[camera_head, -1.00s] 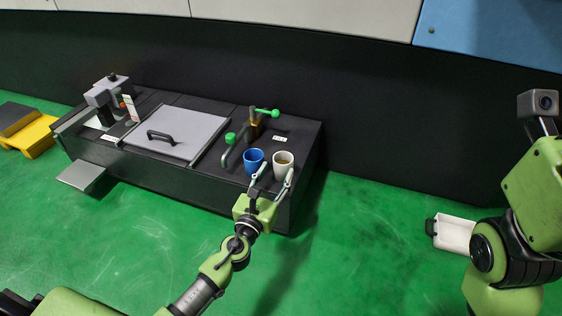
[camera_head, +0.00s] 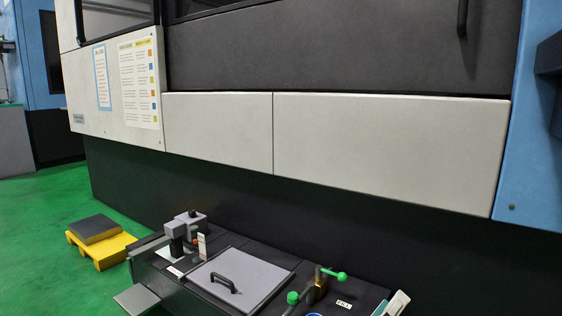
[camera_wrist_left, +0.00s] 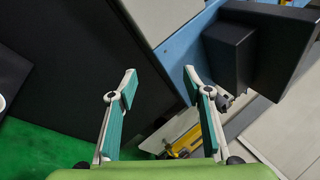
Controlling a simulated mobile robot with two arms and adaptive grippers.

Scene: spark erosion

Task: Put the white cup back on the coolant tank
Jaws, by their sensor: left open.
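The coolant tank (camera_head: 215,295) is the low dark box at the bottom of the head view, cut off by the lower edge. Its grey lid with a black handle and its green-knobbed valve show. A blue rim at the bottom edge belongs to the blue cup (camera_head: 312,314). The white cup is not visible in the head view; a white sliver at the left edge of the wrist view may be its rim. My left gripper (camera_wrist_left: 160,80) is open, with nothing between its fingers. One fingertip (camera_head: 396,304) shows by the tank's right end. My right gripper is out of view.
A dark machine base with white panels (camera_head: 380,142) rises behind the tank. A yellow platform with a grey top (camera_head: 98,240) stands left on the green floor. The wrist view shows a dark box on a blue panel (camera_wrist_left: 240,50).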

